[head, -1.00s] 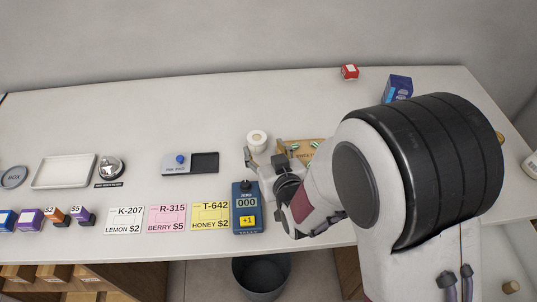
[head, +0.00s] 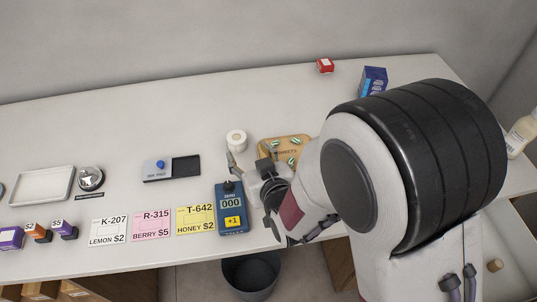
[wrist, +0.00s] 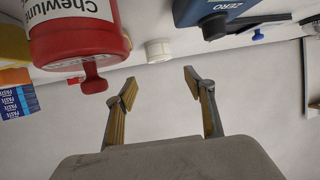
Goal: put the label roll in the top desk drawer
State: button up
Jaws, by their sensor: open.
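The label roll (head: 236,140) looks like a white ring-shaped roll lying on the counter, left of the sweets tray. It also shows in the wrist view (wrist: 158,50), beyond and between my fingertips. My gripper (head: 249,157) is open and empty, low over the counter on the near side of the roll. Its spread fingers (wrist: 160,83) are apart from the roll. A white front with a round wooden knob (head: 495,265) shows at the lower right; I cannot tell whether it is the top desk drawer or whether it is open.
A wooden sweets tray (head: 297,139) with green-and-white sweets lies right of the roll. The blue counter device (head: 231,222) stands left of my gripper. A red Chewlume container (wrist: 78,30) is close in the wrist view. The counter behind the roll is clear.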

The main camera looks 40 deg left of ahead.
jog(key=shift+w+d+r, duration=0.35)
jog(key=shift+w+d, duration=0.05)
jog(key=w+d+r+m+h, duration=0.2)
jog(key=w+d+r, duration=0.15)
jog(key=d, duration=0.55)
jog(key=w+d+r+m+t+h, duration=0.1)
jog(key=w+d+r+m+h, duration=0.2)
jog(key=d, duration=0.6)
jog(key=w+d+r+m+h, duration=0.1)
jog(key=w+d+r+h, duration=0.1)
jog(key=d+r, duration=0.5)
jog(key=s+d+r+m+h, duration=0.1)
jog(key=s+d, duration=0.3)
jog(key=d, duration=0.4)
jog(key=s+d+r+m+h, duration=0.1)
jog(key=s+d+m+h, duration=0.15)
jog(key=d, duration=0.55)
jog(key=s+d+m+g+h, duration=0.1)
jog(key=s+d+m+g, duration=0.1)
jog(key=s+d, duration=0.7)
jog(key=s, duration=0.4)
jog(key=shift+r+g, duration=0.15)
jog(key=shift+g, duration=0.15)
jog(key=shift+o, duration=0.8)
jog(key=shift+d, duration=0.1)
